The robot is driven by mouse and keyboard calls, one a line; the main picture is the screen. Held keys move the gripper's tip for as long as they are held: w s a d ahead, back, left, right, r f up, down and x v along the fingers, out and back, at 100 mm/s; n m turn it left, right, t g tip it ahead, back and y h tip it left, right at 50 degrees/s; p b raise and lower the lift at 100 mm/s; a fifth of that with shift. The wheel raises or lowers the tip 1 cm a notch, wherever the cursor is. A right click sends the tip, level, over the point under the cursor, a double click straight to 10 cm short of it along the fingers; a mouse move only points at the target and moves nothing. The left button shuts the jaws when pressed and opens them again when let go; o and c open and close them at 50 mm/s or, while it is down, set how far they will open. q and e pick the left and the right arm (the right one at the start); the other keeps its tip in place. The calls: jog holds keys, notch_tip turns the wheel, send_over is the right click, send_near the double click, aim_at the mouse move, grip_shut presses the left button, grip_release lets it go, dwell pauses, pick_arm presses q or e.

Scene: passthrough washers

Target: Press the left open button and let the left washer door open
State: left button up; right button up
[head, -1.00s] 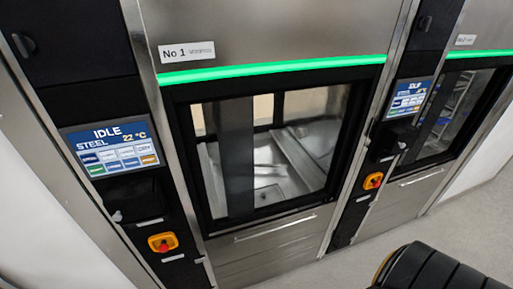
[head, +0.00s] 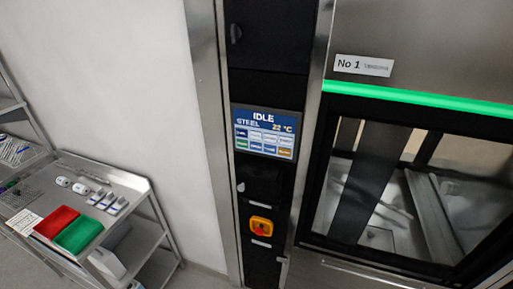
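The left washer, labelled No 1, has a closed glass door (head: 400,195) at the right of the head view, with a green light bar (head: 430,99) above it. Its control panel screen (head: 265,133) reads IDLE, STEEL, 22 °C and has several small buttons; their labels are too small to read. Below the screen on the black column is a yellow switch with a red knob (head: 261,226). Neither of my grippers is in view.
A steel cart (head: 125,190) at the left holds a red bin (head: 56,222), a green bin (head: 79,235) and several small items. A white wall (head: 130,90) stands between the cart and the washer. A little floor shows at the bottom.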

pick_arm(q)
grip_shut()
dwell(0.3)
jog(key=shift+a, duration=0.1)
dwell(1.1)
